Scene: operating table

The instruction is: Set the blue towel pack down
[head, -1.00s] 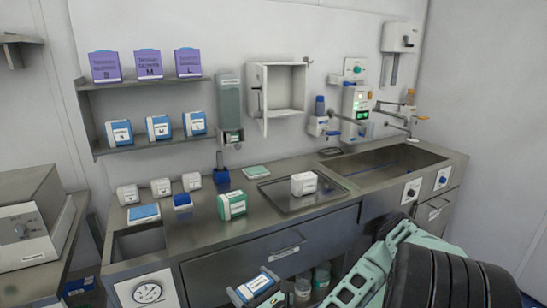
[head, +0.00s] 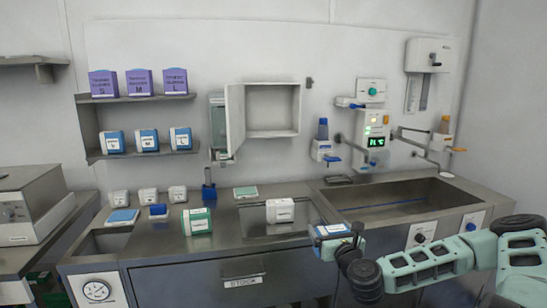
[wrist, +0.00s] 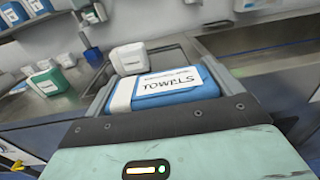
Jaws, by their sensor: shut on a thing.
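The blue towel pack (head: 331,229) has a white band and a label reading TOWELS. It fills the middle of the wrist view (wrist: 172,92), label facing up. My gripper (head: 336,243) is shut on it; in the wrist view a finger shows along each side of the pack. In the head view the pack is near the counter's front edge, right of the metal tray (head: 250,228) and left of the sink. I cannot tell whether it hangs over the counter or just in front of it.
A white pack (head: 280,210) sits on the tray, and a green and white pack (head: 196,221) stands left of it. Several small boxes stand at the counter's back left. The sink (head: 395,196) is right. An open-doored wall cabinet (head: 272,109) hangs above. Bare counter (head: 160,245) shows at front left.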

